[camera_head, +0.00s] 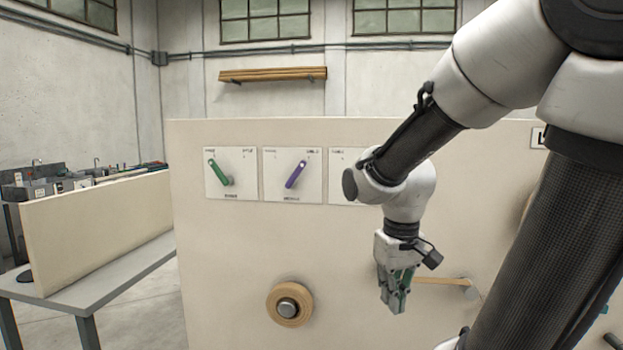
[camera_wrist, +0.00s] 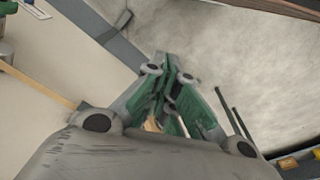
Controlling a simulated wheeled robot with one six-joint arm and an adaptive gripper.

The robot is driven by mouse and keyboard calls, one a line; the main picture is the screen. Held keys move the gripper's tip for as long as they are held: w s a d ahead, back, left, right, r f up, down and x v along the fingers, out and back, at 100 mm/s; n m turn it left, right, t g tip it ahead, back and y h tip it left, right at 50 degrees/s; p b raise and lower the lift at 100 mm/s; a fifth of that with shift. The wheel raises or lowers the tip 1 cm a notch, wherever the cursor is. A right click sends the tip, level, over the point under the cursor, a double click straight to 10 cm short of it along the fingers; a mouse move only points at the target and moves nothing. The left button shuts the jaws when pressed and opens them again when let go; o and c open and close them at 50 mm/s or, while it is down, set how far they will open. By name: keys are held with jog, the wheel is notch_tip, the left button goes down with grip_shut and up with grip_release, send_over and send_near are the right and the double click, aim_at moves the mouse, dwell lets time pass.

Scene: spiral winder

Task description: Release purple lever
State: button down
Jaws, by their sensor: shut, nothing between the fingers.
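The purple lever (camera_head: 296,174) is on a white plate (camera_head: 272,191) on the upright cream panel (camera_head: 230,260) in the head view. It tilts with its upper end to the right. My gripper (camera_head: 395,305) is to the right of the lever and well below it, in front of the panel and pointing down. Its green-padded fingers are shut with nothing between them, as the wrist view (camera_wrist: 172,105) also shows. The lever does not show in the wrist view.
A green lever (camera_head: 218,172) tilts up-left on the plate to the left. A third plate (camera_head: 342,165) is partly hidden by my arm. A wooden roll (camera_head: 290,303) and a wooden bar (camera_head: 440,281) stick out low on the panel. A grey table (camera_head: 110,285) stands left.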

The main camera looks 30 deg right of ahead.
jog(key=w+d+f+m+t, duration=0.3)
jog(key=w+f, duration=0.1)
jog(key=w, duration=0.4)
jog(key=w+d+f+m+t+h, duration=0.1)
jog(key=w+d+f+m+t, duration=0.15)
jog(key=w, duration=0.55)
jog(key=w+d+f+m+t, duration=0.3)
jog(key=w+f+m, duration=0.15)
jog(key=w, duration=0.35)
jog(key=w+a+r+m+t+y, duration=0.1)
jog(key=w+r+m+t, duration=0.6)
jog(key=r, duration=0.3)
notch_tip(320, 180, up, 12)
jog(key=s+a+m+t+y, duration=0.2)
jog(key=m+t, duration=0.2)
jog(key=t, duration=0.2)
jog(key=shift+f, duration=0.1)
